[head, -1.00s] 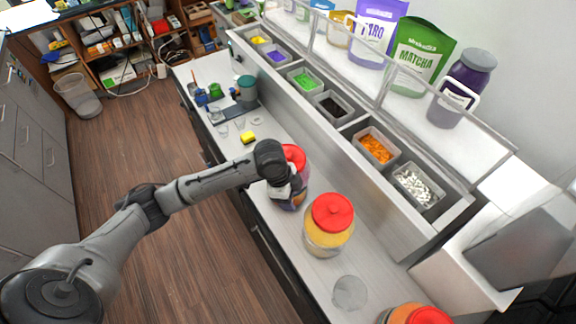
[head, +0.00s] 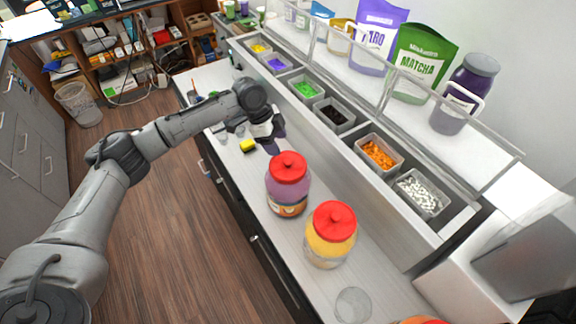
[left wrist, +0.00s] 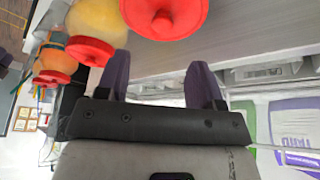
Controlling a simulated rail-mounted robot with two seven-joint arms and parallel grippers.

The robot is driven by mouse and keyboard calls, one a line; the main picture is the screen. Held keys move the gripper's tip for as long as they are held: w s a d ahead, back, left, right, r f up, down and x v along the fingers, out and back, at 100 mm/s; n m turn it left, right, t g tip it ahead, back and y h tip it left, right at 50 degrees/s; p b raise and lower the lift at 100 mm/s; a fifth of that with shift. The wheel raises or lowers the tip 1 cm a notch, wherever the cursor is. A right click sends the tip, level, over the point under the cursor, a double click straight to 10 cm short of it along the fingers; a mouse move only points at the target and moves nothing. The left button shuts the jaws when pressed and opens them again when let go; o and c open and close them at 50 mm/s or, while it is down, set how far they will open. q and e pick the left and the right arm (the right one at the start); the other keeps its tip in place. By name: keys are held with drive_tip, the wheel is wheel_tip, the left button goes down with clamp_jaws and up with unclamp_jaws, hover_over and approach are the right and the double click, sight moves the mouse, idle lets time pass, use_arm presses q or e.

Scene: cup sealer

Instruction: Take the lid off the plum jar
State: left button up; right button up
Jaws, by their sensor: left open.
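The plum jar (head: 287,192) stands upright on the counter, a clear jar with purple contents. Its red knobbed lid (head: 288,167) is on it. My left gripper (head: 272,138) is open and empty, beyond the jar toward the far end of the counter and apart from it. In the left wrist view, the open purple fingers of my left gripper (left wrist: 160,78) have nothing between them. A red lid (left wrist: 165,16), apparently the plum jar's, shows at the top edge there, with the jar's body mostly out of frame. My right gripper is not in view.
A yellow jar (head: 328,248) with a red lid stands close in front of the plum jar. A clear cup (head: 353,305) and another red lid (head: 420,321) are nearer. A yellow sponge (head: 247,146) lies near my gripper. Topping bins (head: 380,155) line the right side.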

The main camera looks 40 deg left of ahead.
sight(287, 161)
use_arm(q)
drive_tip(key=shift+x, duration=1.2)
drive_tip(key=shift+f+p, duration=0.3)
drive_tip(key=shift+p, duration=0.1)
drive_tip(key=p+x, duration=0.1)
drive_tip(key=x, duration=0.3)
drive_tip(key=shift+a+f+p, duration=0.1)
drive_tip(key=shift+a+p, duration=0.05)
drive_tip(key=shift+p, duration=0.2)
drive_tip(key=shift+w+f, duration=0.1)
drive_tip(key=shift+f, duration=0.25)
drive_tip(key=c, duration=1)
